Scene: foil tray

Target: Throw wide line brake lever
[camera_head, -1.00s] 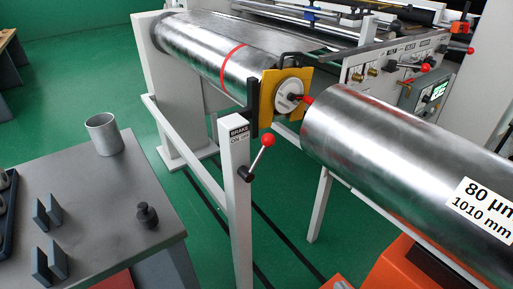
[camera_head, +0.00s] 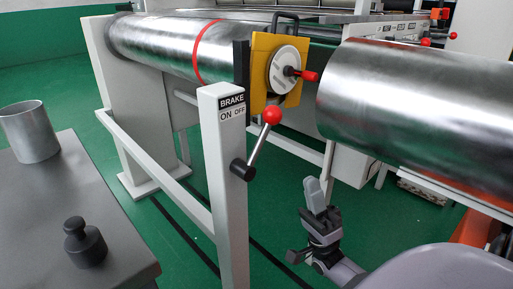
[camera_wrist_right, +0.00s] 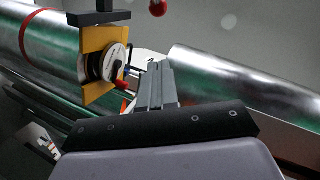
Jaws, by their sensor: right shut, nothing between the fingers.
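The brake lever (camera_head: 257,145) is a metal rod with a red ball knob (camera_head: 272,115) and a dark pivot (camera_head: 242,170) on a pale post (camera_head: 222,190). The post's label (camera_head: 232,106) reads BRAKE, ON at left and OFF at right. The lever tilts up and right, its knob beside the OFF side. My right gripper (camera_head: 315,190) is shut and empty, right of the lever and below its knob, clear of it. Its shut fingers also show in the right wrist view (camera_wrist_right: 158,82). My left gripper is not in view.
A shiny roll (camera_head: 410,110) lies above and right of my right gripper. A yellow plate with a white disc (camera_head: 286,70) and red-tipped handle (camera_head: 309,76) stands behind the post. A grey table (camera_head: 75,200) bears a metal cup (camera_head: 30,132) and dark weight (camera_head: 84,242).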

